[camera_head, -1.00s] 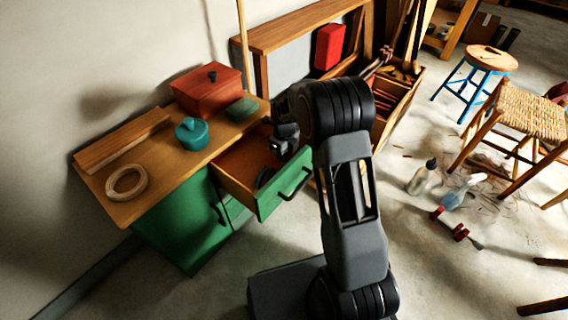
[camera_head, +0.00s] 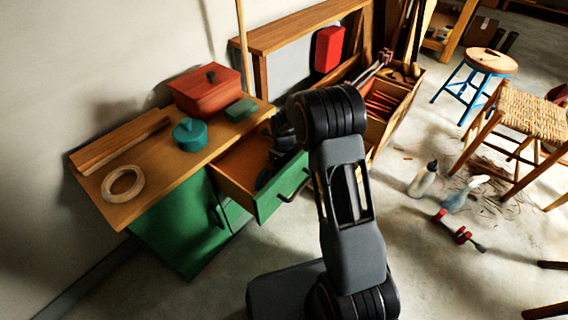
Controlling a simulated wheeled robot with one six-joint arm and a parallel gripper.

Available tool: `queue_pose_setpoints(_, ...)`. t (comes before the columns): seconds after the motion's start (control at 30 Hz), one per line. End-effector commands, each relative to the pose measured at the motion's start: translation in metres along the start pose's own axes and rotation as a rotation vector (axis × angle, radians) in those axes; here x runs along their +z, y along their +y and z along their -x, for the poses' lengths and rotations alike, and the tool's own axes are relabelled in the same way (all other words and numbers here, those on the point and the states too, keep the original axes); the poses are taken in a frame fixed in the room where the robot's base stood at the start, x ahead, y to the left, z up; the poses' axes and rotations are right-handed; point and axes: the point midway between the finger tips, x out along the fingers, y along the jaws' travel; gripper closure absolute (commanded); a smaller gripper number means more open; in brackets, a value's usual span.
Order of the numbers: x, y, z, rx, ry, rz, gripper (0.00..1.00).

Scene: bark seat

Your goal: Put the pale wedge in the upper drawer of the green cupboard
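The green cupboard (camera_head: 170,236) stands against the wall at the left, under a wooden top. Its upper drawer (camera_head: 284,194) is pulled open toward the right. My gripper (camera_head: 284,156) is over the back right part of the open drawer, low and close to its inside. My own arm and the dark gripper body hide much of it, so its fingers and anything between them cannot be made out. I cannot make out the pale wedge in this view.
The cupboard top holds a red box (camera_head: 207,92), a teal lidded pot (camera_head: 190,135), a green block (camera_head: 241,109), a wooden ring (camera_head: 123,184) and a wooden strip (camera_head: 120,147). A wooden crate (camera_head: 402,105) of tools stands right of the drawer.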

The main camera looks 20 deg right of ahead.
Motion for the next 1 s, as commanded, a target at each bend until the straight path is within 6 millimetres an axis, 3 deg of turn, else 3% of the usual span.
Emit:
queue_pose_setpoints(0.2, 0.000, 0.000, 0.001, 0.000, 0.000, 0.000, 0.58)
queue_pose_setpoints(0.33, 0.000, 0.000, 0.013, -0.001, -0.002, 0.000, 0.58)
queue_pose_setpoints(0.7, 0.000, 0.000, 0.082, -0.002, -0.002, 0.000, 0.58)
queue_pose_setpoints(1.0, 0.000, 0.000, 0.118, -0.001, -0.001, 0.000, 0.58)
